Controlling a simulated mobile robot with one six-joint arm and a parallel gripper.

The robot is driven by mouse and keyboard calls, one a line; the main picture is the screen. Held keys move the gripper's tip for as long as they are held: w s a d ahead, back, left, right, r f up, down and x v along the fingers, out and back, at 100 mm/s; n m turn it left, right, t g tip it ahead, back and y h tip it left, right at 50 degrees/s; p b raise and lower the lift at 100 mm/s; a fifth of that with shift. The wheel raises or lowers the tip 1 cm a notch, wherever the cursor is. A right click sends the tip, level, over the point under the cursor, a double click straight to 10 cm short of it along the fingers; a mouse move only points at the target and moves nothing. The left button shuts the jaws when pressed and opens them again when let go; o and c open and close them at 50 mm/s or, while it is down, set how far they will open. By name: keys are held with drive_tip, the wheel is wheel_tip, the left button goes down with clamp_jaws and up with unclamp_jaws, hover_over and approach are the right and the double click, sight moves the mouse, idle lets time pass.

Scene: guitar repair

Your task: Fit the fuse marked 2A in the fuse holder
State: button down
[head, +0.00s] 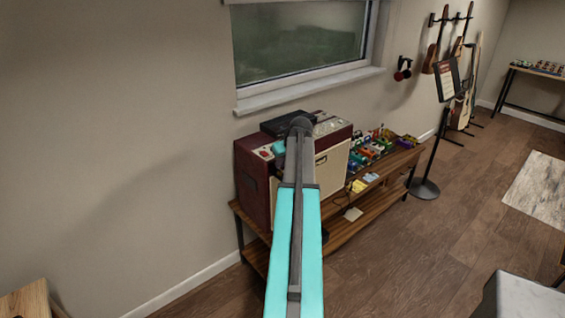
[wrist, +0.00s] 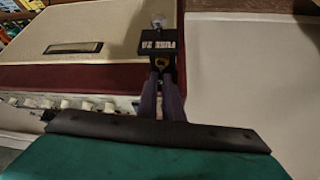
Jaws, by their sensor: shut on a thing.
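In the wrist view my gripper (wrist: 163,76) is shut on a small black block, the fuse (wrist: 160,47), whose white lettering reads "FUSE 2A". A small clear or silvery end (wrist: 158,21) sticks out beyond the block, away from the fingers. A yellow ring shows on the block near the fingertips. The fuse is over or beside the amplifier (wrist: 122,76); I cannot tell how far apart they are. In the head view my arm reaches the amplifier (head: 256,199), and the gripper and fuse cannot be made out there. I cannot make out a fuse holder in either view.
The amplifier stands on a low wooden bench (head: 336,232) under the window (head: 298,45). A black box (head: 281,123) lies on its top. Several colourful pedals (head: 372,148) sit to its right. A music stand (head: 427,185) is further right. The floor in front is clear.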

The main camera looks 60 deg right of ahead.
drive_tip(key=shift+f+b, duration=0.3)
drive_tip(key=shift+f, duration=0.2)
idle(0.4)
drive_tip(key=c, duration=1.4)
unclamp_jaws()
drive_tip(key=shift+c, duration=0.2)
drive_tip(key=shift+w+r, duration=0.1)
drive_tip(key=shift+r, duration=0.05)
wheel_tip(320, 180, up, 8)
drive_tip(key=p, duration=0.3)
drive_tip(key=shift+p, duration=0.35)
